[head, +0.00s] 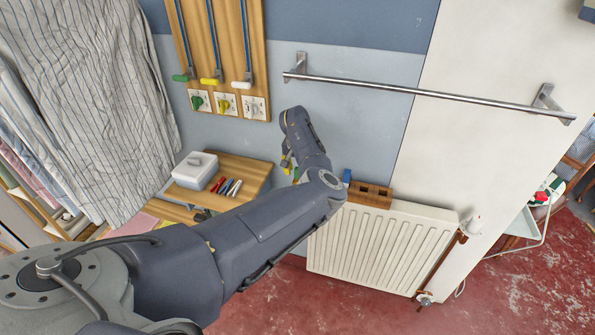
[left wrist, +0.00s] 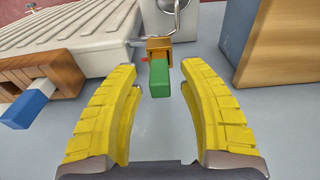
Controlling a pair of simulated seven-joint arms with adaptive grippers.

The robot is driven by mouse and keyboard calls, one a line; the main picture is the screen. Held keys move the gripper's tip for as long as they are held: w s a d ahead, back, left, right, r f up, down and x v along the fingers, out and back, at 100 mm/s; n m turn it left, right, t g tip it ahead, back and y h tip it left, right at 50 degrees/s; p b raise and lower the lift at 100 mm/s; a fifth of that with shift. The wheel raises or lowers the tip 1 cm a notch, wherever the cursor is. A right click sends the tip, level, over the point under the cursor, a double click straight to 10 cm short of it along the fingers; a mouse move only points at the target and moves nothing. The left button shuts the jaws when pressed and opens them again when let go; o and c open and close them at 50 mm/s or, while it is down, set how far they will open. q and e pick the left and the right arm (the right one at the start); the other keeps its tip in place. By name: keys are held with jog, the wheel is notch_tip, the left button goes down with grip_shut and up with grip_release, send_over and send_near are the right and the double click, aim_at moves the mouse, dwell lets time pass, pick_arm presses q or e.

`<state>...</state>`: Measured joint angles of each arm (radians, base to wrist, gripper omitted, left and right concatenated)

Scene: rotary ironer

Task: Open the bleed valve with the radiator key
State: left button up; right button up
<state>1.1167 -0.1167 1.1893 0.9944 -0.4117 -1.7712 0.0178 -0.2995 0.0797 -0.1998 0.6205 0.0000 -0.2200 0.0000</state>
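The white radiator (head: 380,245) hangs low on the wall; its ribbed top corner shows in the left wrist view (left wrist: 70,35). Off its end is a brass block with a green handle (left wrist: 158,80), apparently the radiator key; a metal fitting (left wrist: 165,20) is behind it. I cannot tell whether the brass piece sits on the bleed valve. My left gripper (head: 289,165) is beside the radiator's upper left end. Its yellow fingers (left wrist: 160,75) are open, one on each side of the green handle, with gaps on both sides. My right gripper is not in view.
A wooden rack (head: 370,195) with a blue-handled piece (head: 347,176) stands at the radiator's top. A metal rail (head: 420,92) crosses the wall above. A small wooden shelf (head: 245,170) with a white box (head: 195,170) and pens is left of my gripper.

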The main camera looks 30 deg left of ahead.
pick_arm(q)
grip_shut()
